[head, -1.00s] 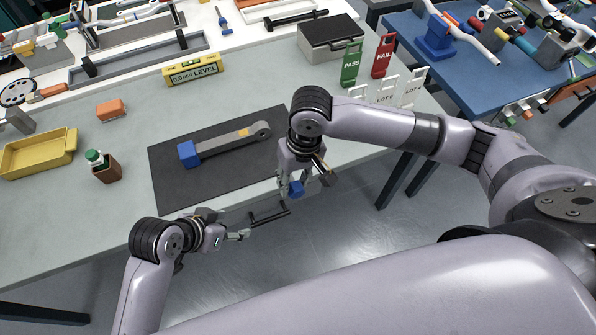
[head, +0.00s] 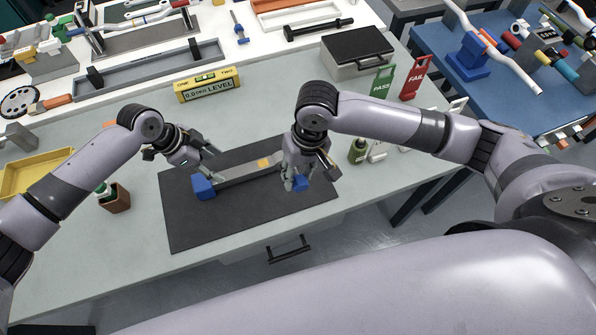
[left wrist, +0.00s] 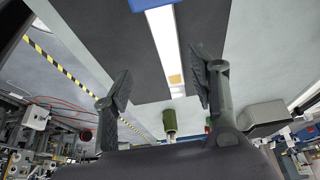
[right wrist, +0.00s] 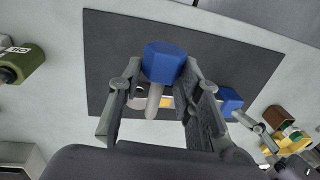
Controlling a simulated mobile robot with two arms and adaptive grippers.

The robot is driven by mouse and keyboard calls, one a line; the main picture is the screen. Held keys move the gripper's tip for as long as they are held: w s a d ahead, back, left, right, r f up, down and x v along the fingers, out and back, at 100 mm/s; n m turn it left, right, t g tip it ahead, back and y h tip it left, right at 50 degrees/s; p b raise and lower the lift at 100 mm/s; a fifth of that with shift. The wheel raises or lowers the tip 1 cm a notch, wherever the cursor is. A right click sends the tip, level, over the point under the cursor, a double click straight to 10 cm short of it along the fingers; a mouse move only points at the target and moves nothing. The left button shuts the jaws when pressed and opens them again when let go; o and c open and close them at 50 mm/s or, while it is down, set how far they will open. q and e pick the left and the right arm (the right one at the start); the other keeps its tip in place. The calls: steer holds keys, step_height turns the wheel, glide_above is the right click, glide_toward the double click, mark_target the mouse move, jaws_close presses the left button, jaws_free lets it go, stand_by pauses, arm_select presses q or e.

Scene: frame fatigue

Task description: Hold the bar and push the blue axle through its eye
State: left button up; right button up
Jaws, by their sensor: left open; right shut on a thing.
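The grey bar (head: 238,175) lies on the dark mat (head: 215,230) with a blue block (head: 203,187) at its left end. Its eye end is hidden behind my right gripper in the head view. My left gripper (head: 208,158) is open near the bar; in the left wrist view the bar (left wrist: 165,42) shows between its spread fingers (left wrist: 163,68), not gripped. My right gripper (head: 296,185) is shut on the blue axle (head: 300,182), near the bar's right end. The right wrist view shows the axle's blue hex head (right wrist: 163,62) and grey shaft (right wrist: 153,102); whether the shaft touches the eye is unclear.
The mat's front is clear.

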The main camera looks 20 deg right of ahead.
mark_target(232, 173)
arm_select(q)
steer(key=shift+w+a+r, duration=0.15)
steer(key=shift+w+a, duration=0.15)
steer(key=shift+w, duration=0.3)
arm_select(e)
steer(key=shift+w, duration=0.2)
arm_select(q)
steer(key=shift+f+b, duration=0.2)
steer(key=shift+b, duration=0.2)
arm_select(e)
steer(key=shift+s+f, duration=0.1)
steer(key=shift+f, duration=0.15)
arm_select(q)
steer(key=b+x, duration=0.9)
steer(key=x, duration=0.2)
steer(key=shift+d+f, duration=0.1)
arm_select(e)
step_height(232, 173, down, 10)
steer(key=shift+r, duration=0.25)
arm_select(q)
steer(key=shift+c, duration=0.5)
jaws_close()
steer(key=shift+o, duration=0.5)
jaws_free()
